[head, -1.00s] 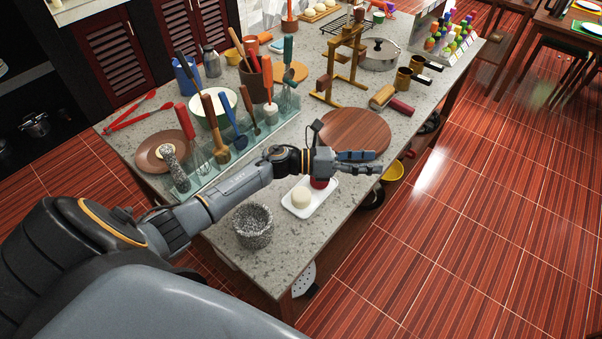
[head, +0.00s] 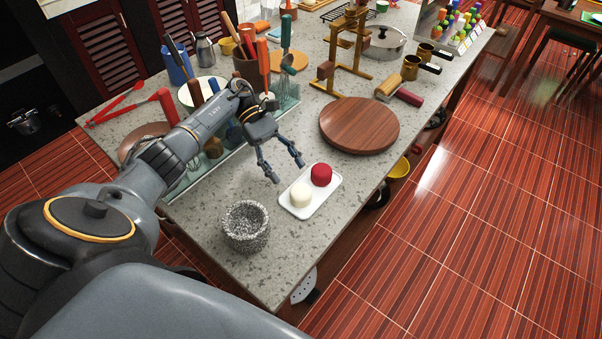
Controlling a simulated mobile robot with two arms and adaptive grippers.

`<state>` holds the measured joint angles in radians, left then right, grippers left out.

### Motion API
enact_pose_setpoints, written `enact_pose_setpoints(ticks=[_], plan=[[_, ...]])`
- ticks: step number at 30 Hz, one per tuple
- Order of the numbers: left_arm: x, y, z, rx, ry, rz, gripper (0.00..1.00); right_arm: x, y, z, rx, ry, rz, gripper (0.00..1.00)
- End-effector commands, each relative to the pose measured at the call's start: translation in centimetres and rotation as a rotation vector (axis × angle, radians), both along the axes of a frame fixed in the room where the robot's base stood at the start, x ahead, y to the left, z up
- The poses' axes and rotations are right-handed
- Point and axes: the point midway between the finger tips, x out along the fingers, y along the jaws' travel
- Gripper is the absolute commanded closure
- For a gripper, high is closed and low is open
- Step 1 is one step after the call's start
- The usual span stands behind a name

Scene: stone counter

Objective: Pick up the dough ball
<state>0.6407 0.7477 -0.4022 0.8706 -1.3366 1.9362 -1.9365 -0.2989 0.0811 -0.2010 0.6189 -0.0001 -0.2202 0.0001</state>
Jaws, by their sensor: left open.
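A pale, cream dough ball (head: 300,194) sits on the near half of a small white tray (head: 318,204) on the stone counter. A dark red round piece (head: 321,174) sits beside it on the same tray. My left gripper (head: 287,172) is open and empty, its two fingers apart and pointing down toward the tray. It is just behind and to the left of the dough ball and does not touch it. My right gripper is not in view.
A grey stone mortar (head: 246,226) stands to the left of the tray near the counter's edge. A round wooden board (head: 359,124) lies behind the tray. Utensils crowd the counter behind my left arm. A rolling pin (head: 398,90) lies farther back.

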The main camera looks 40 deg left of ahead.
Motion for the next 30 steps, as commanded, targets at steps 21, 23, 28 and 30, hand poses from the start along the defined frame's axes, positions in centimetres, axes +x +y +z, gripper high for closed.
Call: enact_pose_setpoints(ticks=[21,23,28,30], plan=[[-2.1,-6.2,-2.7,-0.003,0.002,0.0,0.39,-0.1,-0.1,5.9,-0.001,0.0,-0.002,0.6],[-2.1,-6.3,-2.9,-0.002,0.001,0.001,0.39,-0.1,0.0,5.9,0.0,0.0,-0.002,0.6],[-2.1,-6.3,-3.0,-0.001,0.001,0.001,0.39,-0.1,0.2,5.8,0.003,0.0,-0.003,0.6],[-2.1,-6.3,-3.0,-0.001,0.001,0.001,0.47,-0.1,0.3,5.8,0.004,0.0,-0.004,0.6]])
